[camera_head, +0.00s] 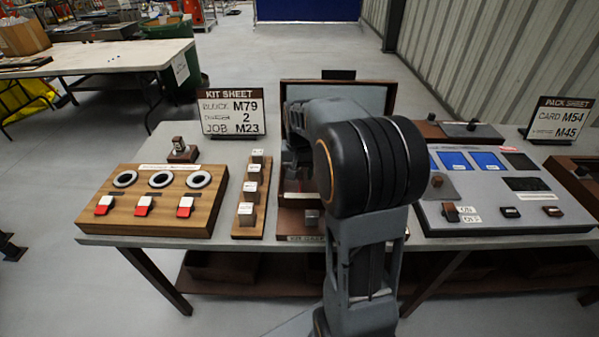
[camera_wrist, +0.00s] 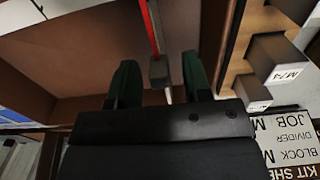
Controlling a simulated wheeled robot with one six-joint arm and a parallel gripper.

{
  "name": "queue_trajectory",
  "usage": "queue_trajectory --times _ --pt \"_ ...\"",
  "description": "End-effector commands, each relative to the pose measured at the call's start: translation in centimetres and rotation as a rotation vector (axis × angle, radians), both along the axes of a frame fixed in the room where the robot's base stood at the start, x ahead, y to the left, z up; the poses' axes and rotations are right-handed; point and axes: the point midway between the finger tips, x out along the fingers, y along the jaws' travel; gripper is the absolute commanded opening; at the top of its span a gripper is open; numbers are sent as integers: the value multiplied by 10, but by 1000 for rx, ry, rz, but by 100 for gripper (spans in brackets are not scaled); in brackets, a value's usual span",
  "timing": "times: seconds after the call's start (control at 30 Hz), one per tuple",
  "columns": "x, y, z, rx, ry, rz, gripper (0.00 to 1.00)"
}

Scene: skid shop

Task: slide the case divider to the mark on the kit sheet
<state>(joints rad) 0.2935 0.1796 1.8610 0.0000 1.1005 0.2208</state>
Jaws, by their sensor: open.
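The kit sheet (camera_head: 232,112) stands at the back left of the bench and reads BLOCK M79, a blurred divider line with 2, JOB M23. It also shows upside down in the wrist view (camera_wrist: 287,150). The brown case (camera_head: 300,222) has its lid raised, and my arm hides most of its inside. In the wrist view the case wall (camera_wrist: 85,50) surrounds a thin red-edged strip with a small grey knob (camera_wrist: 158,73), which appears to be the divider. My gripper (camera_wrist: 160,77) is open, with one green finger on each side of the knob. Contact is unclear.
A wooden rack of labelled blocks (camera_head: 245,212) stands close left of the case. A wooden switch panel (camera_head: 150,205) lies farther left, and a grey panel (camera_head: 490,195) lies right. A pack sheet (camera_head: 560,118) stands at the right.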

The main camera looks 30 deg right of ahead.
Motion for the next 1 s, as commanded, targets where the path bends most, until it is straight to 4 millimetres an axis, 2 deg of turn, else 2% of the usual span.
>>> queue_trajectory --times 0.13,0.6,1.0 --pt "0 0 0 0 0 0 44" --pt "0 0 0 0 0 0 0" --pt "-3 -2 1 0 0 15 0"
